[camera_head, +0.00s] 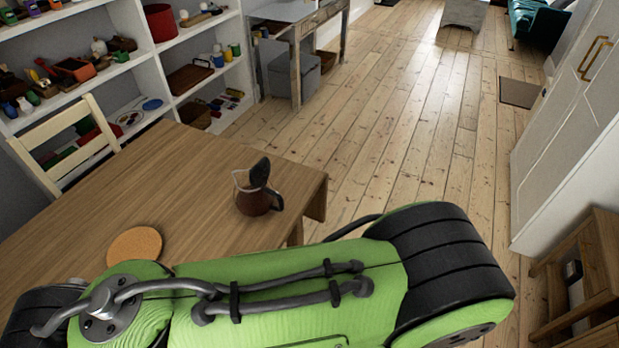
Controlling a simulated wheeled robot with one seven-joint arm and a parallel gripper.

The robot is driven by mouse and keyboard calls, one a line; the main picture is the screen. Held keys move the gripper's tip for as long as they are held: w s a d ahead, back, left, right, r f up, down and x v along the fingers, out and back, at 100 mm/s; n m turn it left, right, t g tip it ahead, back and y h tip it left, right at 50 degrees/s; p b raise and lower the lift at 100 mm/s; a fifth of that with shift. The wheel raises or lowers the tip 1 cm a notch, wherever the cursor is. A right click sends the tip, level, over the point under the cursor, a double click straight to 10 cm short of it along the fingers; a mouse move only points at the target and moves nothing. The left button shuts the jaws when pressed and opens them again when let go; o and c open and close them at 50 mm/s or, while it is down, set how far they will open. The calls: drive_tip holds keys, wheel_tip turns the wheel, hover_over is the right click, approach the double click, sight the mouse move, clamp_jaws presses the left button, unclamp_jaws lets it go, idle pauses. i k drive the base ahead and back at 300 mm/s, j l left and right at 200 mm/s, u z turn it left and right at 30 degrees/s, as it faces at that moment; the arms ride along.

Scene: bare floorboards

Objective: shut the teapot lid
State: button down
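The teapot (255,203) stands on the wooden table near its right end. It is a small brown pot with a paler upper part and a dark handle on its right side. Its dark lid (260,172) stands up steeply above the rim, tilted open. My green and black arm crosses the bottom of the view in front of the table. My gripper does not show in this view, so its place relative to the teapot is hidden.
A round cork mat (135,247) lies on the table (190,190), left of the teapot. A cream chair (75,140) stands behind the table. White shelves (150,60) with toys are at the back left. A white cabinet (570,120) stands right. Floorboards between are clear.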

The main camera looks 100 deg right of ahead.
sight(258, 175)
drive_tip(key=z, duration=3.2)
drive_tip(key=i+l+u, duration=0.1)
drive_tip(key=u, duration=0.35)
drive_tip(key=i+l+u, duration=0.1)
drive_tip(key=u, duration=0.35)
drive_tip(key=l+u, duration=0.25)
drive_tip(key=u, duration=0.15)
